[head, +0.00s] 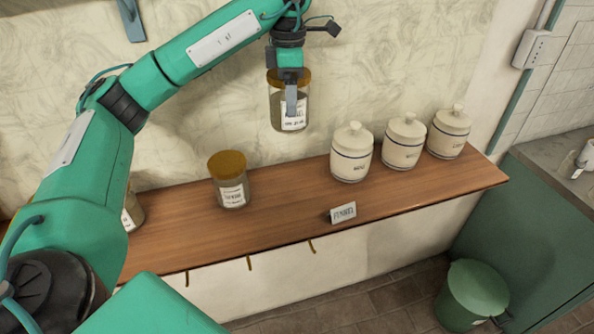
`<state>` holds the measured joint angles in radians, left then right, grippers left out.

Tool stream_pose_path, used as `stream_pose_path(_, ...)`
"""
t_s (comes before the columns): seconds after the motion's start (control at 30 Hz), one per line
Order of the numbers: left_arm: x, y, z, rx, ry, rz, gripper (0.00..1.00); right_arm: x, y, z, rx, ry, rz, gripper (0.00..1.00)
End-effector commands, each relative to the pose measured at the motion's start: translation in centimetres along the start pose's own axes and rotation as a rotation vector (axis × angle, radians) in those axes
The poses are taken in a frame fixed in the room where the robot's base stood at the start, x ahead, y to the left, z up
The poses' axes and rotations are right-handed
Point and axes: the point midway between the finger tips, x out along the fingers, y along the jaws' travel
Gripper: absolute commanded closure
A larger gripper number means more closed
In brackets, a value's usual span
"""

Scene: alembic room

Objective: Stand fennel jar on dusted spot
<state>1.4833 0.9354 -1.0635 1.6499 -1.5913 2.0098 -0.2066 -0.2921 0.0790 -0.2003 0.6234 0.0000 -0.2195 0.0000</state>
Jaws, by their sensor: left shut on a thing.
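My left gripper (290,97) is shut on a glass jar (285,115) with a brown-gold lid and a white label, and holds it upright in the air above the wooden shelf (285,216). The label is too small to read surely, so I cannot confirm it is the fennel jar. A small white card (343,212) with dark lettering stands near the shelf's front edge, below and to the right of the held jar. I cannot make out a dusted spot on the shelf. My right gripper is not in view.
A similar lidded jar (230,180) stands left of the middle, and another jar (132,212) is partly hidden behind my arm. Three white canisters (352,152) stand at the right. Bare shelf lies between the standing jar and the canisters. A green bin (472,294) is on the floor.

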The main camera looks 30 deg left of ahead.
Motion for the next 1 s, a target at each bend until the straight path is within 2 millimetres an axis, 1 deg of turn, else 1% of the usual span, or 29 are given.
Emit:
stream_pose_path(0.33,5.1,-0.1,0.0,0.001,0.002,-0.004,0.53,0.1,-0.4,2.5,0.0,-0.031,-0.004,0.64)
stream_pose_path(0.47,7.0,-0.1,0.0,0.002,0.001,-0.004,0.53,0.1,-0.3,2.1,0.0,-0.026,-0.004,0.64)
stream_pose_path(0.6,9.0,-0.1,0.0,0.001,0.001,-0.004,0.53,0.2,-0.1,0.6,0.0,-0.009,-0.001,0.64)
stream_pose_path(0.7,10.5,-0.1,0.0,0.001,0.001,-0.003,0.53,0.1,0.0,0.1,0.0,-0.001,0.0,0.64)
stream_pose_path(0.77,11.4,-0.1,-0.1,0.0,0.002,-0.003,0.53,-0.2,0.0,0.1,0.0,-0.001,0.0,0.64)
stream_pose_path(0.8,12.1,-0.1,-0.1,0.0,0.003,-0.004,0.53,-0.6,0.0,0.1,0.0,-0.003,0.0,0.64)
stream_pose_path(0.9,13.9,-0.1,-0.1,-0.001,0.002,-0.002,0.53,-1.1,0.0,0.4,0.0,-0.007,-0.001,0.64)
stream_pose_path(1.0,15.0,0.0,-0.1,0.0,0.001,-0.001,0.53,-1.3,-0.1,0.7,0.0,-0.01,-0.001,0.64)
